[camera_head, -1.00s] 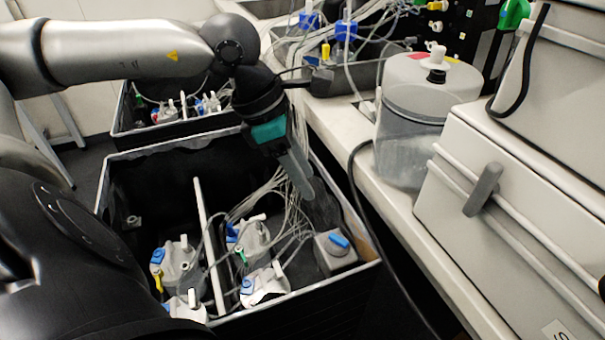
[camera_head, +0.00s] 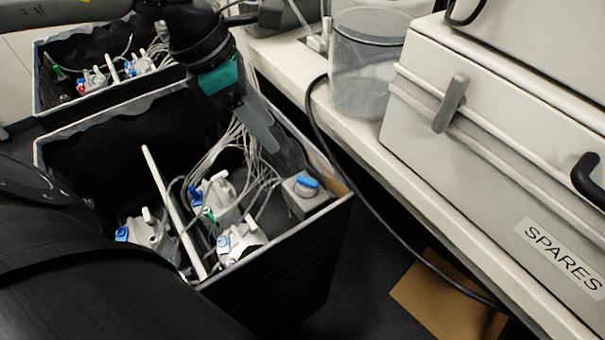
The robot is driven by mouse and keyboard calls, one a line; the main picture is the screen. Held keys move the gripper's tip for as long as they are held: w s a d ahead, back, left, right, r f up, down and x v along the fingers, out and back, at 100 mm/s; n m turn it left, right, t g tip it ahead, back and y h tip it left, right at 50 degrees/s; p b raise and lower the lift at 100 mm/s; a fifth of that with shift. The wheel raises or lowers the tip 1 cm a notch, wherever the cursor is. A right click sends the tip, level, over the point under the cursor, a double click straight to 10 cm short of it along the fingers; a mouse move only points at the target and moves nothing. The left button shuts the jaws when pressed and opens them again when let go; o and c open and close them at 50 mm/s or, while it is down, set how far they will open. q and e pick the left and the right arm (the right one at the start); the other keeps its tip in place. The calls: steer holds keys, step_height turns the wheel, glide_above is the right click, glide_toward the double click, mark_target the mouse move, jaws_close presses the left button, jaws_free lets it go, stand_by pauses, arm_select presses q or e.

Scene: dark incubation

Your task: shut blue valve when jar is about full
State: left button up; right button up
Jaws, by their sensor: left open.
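My left gripper (camera_head: 288,155) comes in from the upper left below its teal wrist. It is open and empty, pointing down into the near black crate (camera_head: 275,275). Its fingers overlap in this view, and their tips are just above and left of a blue knob (camera_head: 307,182) on a grey block in the crate's right corner. Smaller blue parts (camera_head: 122,234) sit on white-grey bottle heads in the crate. Which one is the task's valve is not certain. A translucent jar (camera_head: 365,75) stands on the bench; its lower part looks cloudy, and its level is unclear. My right gripper is not in view.
A white divider bar (camera_head: 172,210) crosses the crate, and pale tubes (camera_head: 213,148) bunch beside my gripper. A second black crate (camera_head: 100,105) stands behind. A black cable (camera_head: 350,185) hangs off the bench. A white case marked SPARES (camera_head: 500,165) stands at right.

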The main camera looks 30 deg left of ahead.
arm_select(q)
steer(key=b, duration=0.4)
glide_toward(306, 182)
steer(key=x, duration=0.7)
steer(key=shift+f, duration=0.15)
steer(key=shift+x, duration=0.9)
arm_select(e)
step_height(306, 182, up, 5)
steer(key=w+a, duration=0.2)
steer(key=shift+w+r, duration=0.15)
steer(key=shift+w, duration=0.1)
arm_select(q)
steer(key=shift+c, duration=0.2)
jaws_close()
